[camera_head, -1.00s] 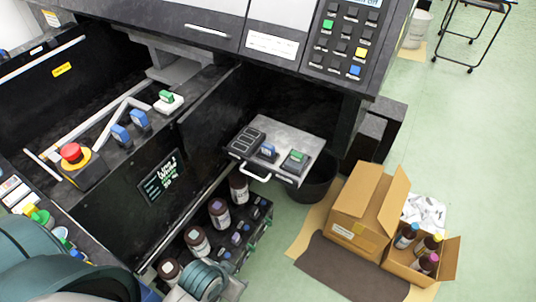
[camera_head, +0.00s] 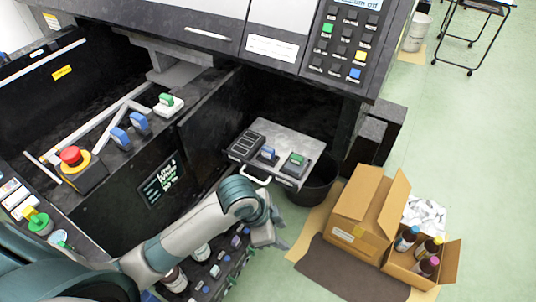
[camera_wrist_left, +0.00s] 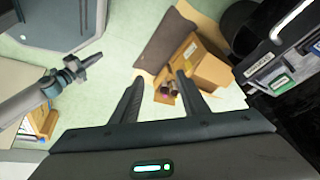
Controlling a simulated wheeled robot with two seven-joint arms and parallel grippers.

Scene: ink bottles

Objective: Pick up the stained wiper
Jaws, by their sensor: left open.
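I cannot single out a stained wiper for sure.
A pulled-out tray (camera_head: 300,140) with blue and green handles juts from the machine above a black bin (camera_head: 318,185).

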